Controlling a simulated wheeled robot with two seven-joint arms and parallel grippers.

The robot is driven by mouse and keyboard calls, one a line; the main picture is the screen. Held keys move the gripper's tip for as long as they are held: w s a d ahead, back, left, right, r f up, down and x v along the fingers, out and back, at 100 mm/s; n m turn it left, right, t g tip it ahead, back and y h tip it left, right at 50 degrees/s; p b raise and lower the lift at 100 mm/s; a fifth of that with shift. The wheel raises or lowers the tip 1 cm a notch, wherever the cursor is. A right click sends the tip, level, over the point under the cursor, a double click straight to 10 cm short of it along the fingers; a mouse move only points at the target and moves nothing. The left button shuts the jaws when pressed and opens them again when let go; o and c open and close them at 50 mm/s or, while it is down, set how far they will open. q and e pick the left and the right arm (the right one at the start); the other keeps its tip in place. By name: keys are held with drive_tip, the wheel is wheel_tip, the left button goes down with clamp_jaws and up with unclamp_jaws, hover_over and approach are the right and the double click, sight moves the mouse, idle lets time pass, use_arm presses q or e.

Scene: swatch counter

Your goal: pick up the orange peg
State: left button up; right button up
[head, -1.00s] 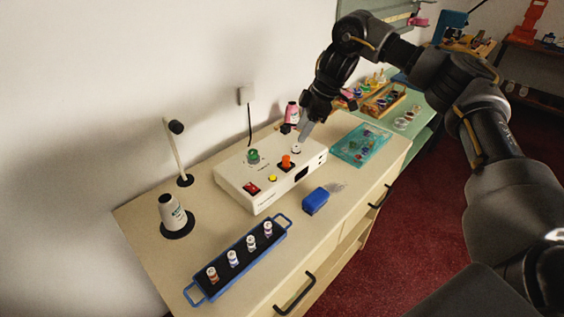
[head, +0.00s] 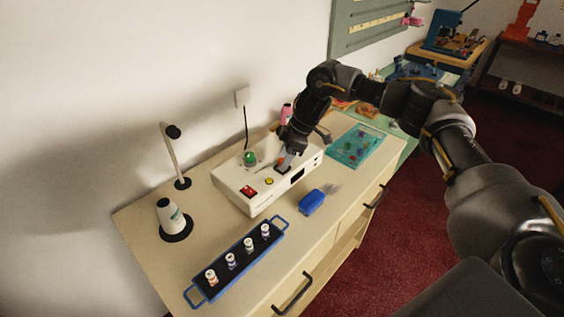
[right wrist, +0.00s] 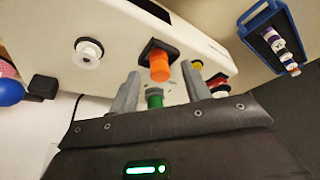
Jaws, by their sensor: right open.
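The orange peg (right wrist: 161,67) stands in a black square socket on the white box (right wrist: 115,30) and shows clearly in the right wrist view. In the head view only a bit of the orange peg (head: 281,160) shows beside the fingers. My right gripper (right wrist: 163,76) is open, its two fingers on either side of the peg's line, with no clear contact. In the head view the right gripper (head: 285,163) is low over the white box (head: 240,195). My left gripper is not in view.
Near the peg are a green knob (head: 249,158), a yellow button (head: 269,181) and a red switch (head: 248,191). A blue rack with several spools (head: 265,231), a blue block (head: 312,202) and a teal tray (head: 345,157) lie around the box. A cone spool (head: 168,215) stands left.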

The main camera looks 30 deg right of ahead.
drive_tip(key=shift+a+f, duration=0.1)
drive_tip(key=shift+f, duration=0.15)
clamp_jaws()
drive_tip(key=shift+r+b, duration=0.4)
drive_tip(key=shift+r, duration=0.05)
wheel_tip(320, 180, up, 2)
drive_tip(key=shift+s+r+b, duration=0.1)
drive_tip(key=shift+r+b, duration=0.15)
drive_tip(key=shift+b, duration=0.35)
drive_tip(key=s+d+r+b, duration=0.1)
drive_tip(key=s+d+r, duration=0.2)
drive_tip(key=s+r, duration=0.6)
drive_tip(key=s, duration=0.4)
drive_tip(key=shift+s+d+r, duration=0.2)
drive_tip(key=shift+r, duration=0.15)
